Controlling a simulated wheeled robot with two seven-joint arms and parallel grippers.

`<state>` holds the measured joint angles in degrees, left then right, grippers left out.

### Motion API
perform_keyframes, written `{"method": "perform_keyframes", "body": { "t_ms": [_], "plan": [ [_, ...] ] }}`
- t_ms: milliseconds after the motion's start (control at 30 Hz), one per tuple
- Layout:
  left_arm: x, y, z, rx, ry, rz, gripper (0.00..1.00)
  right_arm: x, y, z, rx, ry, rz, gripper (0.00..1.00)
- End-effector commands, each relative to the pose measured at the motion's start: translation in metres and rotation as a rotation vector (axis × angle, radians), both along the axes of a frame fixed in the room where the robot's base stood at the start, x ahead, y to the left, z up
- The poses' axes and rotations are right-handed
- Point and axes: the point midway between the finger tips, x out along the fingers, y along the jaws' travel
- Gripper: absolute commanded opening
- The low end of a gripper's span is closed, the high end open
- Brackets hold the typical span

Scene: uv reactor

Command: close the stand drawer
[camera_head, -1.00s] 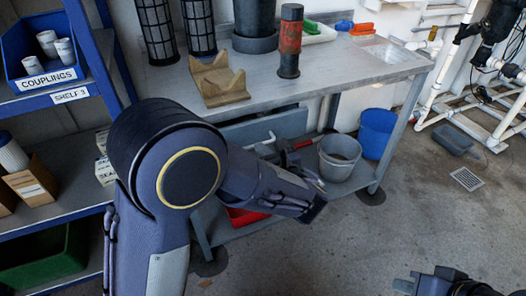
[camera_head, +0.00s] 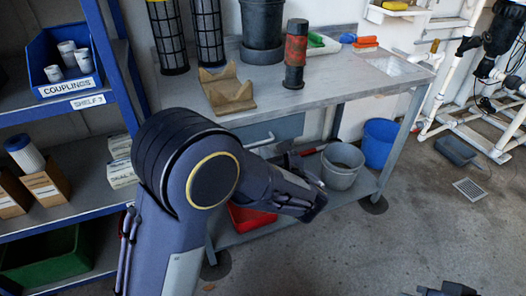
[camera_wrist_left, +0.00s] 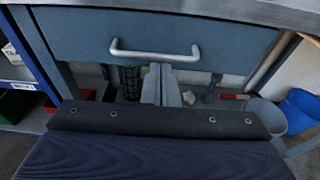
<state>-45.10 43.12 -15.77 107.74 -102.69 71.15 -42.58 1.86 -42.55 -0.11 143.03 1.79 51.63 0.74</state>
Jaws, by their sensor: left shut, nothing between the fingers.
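The stand drawer's blue-grey front (camera_head: 285,128) shows under the bench top in the head view, partly behind my left arm. It fills the top of the left wrist view (camera_wrist_left: 80,35), with a pale bar handle (camera_wrist_left: 155,54). The front sits under the bench edge; I cannot tell how far it stands out. My left gripper (camera_wrist_left: 160,70) is shut and empty, its fingertips just below the handle in the picture; contact is unclear. In the head view its fingers are mostly hidden behind the hand. My right gripper (camera_head: 447,288) is partly in view at the bottom right, its jaws unclear.
The lower shelf holds a grey bucket (camera_head: 341,165), a red bin (camera_head: 250,218) and a red-handled tool (camera_wrist_left: 230,97). A blue bucket (camera_head: 378,143) stands beside the grey one. A blue rack (camera_head: 95,65) stands left.

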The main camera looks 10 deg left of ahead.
Motion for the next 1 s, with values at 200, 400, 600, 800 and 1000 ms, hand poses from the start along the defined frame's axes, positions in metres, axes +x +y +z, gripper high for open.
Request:
{"method": "perform_keyframes", "body": {
  "t_ms": [200,400,600,800,1000],
  "plan": [
    [-0.038,-0.029,0.012,0.0,0.003,-0.007,0.0,0.0,0.0,0.014,0.0,0.001,0.0,0.0],
    [-0.067,-0.049,0.018,0.0,0.005,-0.006,0.0,0.0,0.0,0.022,0.0,0.0,0.0,0.0],
    [-0.081,-0.058,0.02,-0.002,0.005,-0.003,0.0,0.0,0.0,0.024,0.0,0.0,0.0,0.0],
    [-0.083,-0.055,0.019,-0.013,0.008,0.008,0.0,0.0,0.0,0.024,0.0,0.0,0.0,0.0],
    [-0.104,0.019,0.014,-0.294,0.065,0.265,0.0,0.0,0.0,0.024,0.0,0.0,0.0,0.0]
  ]
}}
